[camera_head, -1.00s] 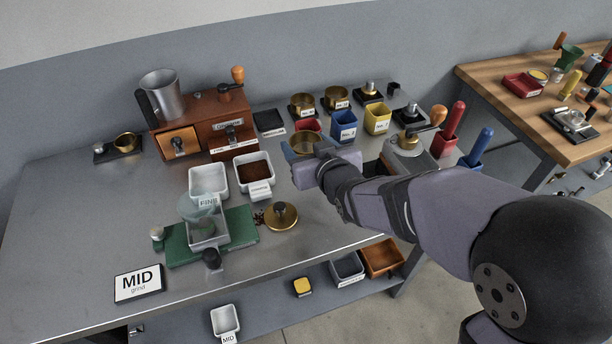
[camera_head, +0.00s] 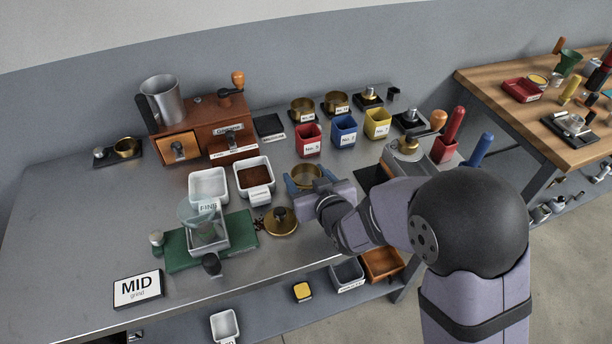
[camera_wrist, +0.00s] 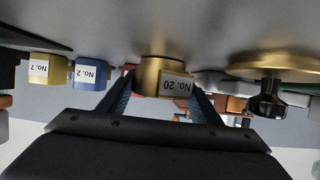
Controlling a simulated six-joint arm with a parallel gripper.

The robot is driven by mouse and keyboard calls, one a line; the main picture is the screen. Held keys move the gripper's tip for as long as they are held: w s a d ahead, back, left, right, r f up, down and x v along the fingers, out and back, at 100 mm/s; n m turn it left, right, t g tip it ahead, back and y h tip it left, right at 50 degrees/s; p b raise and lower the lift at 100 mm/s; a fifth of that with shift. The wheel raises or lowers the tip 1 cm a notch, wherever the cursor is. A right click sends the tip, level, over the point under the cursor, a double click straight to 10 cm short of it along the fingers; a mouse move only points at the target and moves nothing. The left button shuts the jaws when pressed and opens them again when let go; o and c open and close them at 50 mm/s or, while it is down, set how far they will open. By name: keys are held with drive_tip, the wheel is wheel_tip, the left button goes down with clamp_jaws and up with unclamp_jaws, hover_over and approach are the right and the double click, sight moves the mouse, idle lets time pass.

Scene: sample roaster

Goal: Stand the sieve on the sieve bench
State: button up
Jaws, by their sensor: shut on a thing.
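No part is clearly marked as the sieve bench. A green base (camera_head: 183,256) with a clear funnel-like vessel (camera_head: 201,214) over a pale tray stands to the left of my gripper.
A brass lid with a black knob (camera_head: 281,222) lies close to the left of my gripper. Behind stand red (camera_head: 309,140), blue (camera_head: 344,131) and yellow (camera_head: 377,122) cups. White trays (camera_head: 208,187) and a wooden grinder (camera_head: 205,120) are further left.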

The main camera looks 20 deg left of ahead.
drive_tip(key=shift+f, duration=0.15)
drive_tip(key=o, duration=1.2)
drive_tip(key=shift+r, duration=0.3)
drive_tip(key=shift+f+b+v, duration=0.2)
drive_tip(key=shift+b+v, duration=0.1)
drive_tip(key=shift+v, duration=3.45)
